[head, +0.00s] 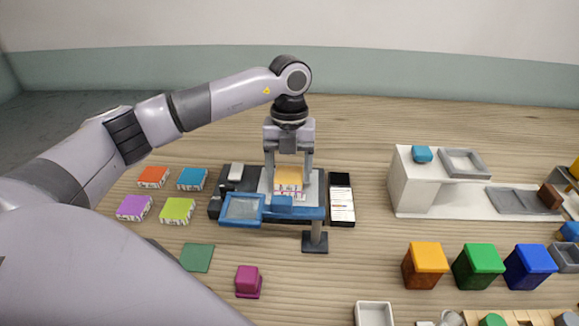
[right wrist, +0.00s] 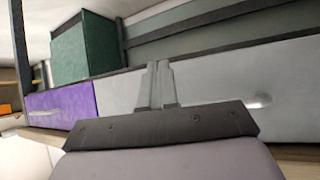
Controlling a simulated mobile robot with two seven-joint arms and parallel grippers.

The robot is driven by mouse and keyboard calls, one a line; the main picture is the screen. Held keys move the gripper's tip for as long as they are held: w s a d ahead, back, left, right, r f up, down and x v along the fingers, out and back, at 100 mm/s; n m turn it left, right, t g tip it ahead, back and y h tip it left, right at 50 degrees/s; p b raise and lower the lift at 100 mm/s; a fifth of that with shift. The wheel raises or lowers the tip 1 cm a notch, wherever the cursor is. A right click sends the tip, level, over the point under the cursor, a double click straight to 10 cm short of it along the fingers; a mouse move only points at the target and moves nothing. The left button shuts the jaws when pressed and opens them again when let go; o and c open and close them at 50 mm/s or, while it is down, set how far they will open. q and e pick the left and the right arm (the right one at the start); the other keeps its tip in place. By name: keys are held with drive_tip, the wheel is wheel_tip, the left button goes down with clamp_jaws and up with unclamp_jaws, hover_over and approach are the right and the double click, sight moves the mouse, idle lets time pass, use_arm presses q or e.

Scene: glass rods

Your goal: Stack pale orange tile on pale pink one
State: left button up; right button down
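A pale orange tile (head: 289,173) with patterned sides sits between the fingers of my left gripper (head: 289,190), over the light plate of a dark station. The fingers stand close along its left and right sides; whether they press on it is not clear. The patterned side below its top looks tall, but I cannot make out a separate pale pink tile under it. The blue frame in front hides part of the plate. My right gripper (right wrist: 160,84) shows in the right wrist view, its fingers together and nothing between them.
Orange (head: 153,177), blue (head: 192,179), purple (head: 134,207) and lime (head: 177,210) tiles lie left of the station. A blue framed arm (head: 243,208) on a post crosses its front. A white bench (head: 430,197) and coloured bins (head: 425,265) stand to the right.

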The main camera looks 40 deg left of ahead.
use_arm(q)
drive_tip(key=shift+o, duration=1.4)
drive_tip(key=r, duration=0.7)
drive_tip(key=shift+w+a+r, duration=0.1)
drive_tip(key=shift+w+a, duration=0.05)
drive_tip(key=shift+w, duration=0.15)
